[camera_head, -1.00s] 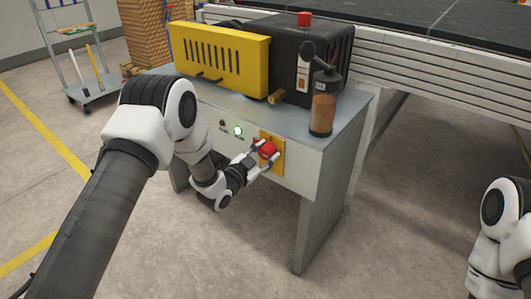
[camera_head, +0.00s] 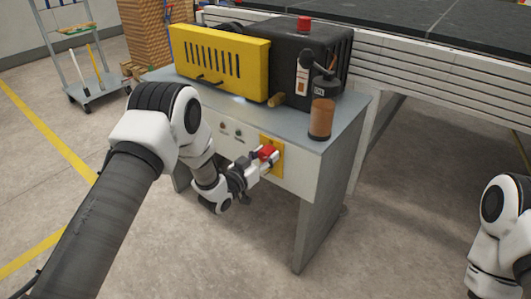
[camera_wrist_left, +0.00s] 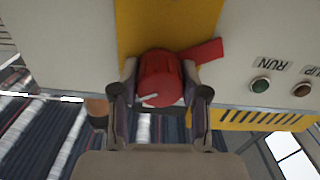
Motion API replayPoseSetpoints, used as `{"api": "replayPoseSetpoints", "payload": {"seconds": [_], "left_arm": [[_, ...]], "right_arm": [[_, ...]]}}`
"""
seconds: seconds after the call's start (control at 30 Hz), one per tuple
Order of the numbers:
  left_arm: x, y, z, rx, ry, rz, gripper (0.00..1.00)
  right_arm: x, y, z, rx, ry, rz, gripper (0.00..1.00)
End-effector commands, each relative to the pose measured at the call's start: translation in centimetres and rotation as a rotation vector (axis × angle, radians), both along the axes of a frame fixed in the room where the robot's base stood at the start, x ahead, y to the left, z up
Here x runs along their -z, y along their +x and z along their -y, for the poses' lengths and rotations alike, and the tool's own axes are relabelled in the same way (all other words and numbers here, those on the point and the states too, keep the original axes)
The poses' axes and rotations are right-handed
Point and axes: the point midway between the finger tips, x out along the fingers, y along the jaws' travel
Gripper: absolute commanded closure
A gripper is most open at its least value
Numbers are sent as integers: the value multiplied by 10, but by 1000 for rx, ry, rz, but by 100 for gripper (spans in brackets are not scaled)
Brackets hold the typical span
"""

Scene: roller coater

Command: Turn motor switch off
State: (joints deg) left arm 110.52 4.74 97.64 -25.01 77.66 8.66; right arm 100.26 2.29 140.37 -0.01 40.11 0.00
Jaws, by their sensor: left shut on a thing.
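The red motor switch knob (camera_head: 268,152) sits on a yellow plate (camera_head: 279,158) on the front of the grey cabinet. My left gripper (camera_head: 266,161) is shut on the knob. In the left wrist view the fingers (camera_wrist_left: 160,90) stand on both sides of the round red knob (camera_wrist_left: 160,72), with a white mark on its face and a red tab reaching to the right. The lamp marked RUN (camera_wrist_left: 260,85) is dark green and unlit; it also shows in the head view (camera_head: 239,134). My right gripper is out of view.
A yellow slotted guard (camera_head: 220,58), a black motor housing (camera_head: 325,50) and an oil bottle (camera_head: 322,112) stand on the cabinet top. A conveyor (camera_head: 440,65) runs behind. Open floor lies in front.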

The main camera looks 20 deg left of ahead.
Motion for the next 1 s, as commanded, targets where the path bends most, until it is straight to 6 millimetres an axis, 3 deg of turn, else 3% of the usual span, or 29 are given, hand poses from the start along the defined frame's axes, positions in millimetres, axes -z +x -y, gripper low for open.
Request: {"api": "replayPoseSetpoints", "payload": {"seconds": [1.0], "left_arm": [[0,0,1,-1,-855,-313,90]], "right_arm": [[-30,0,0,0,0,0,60]]}}
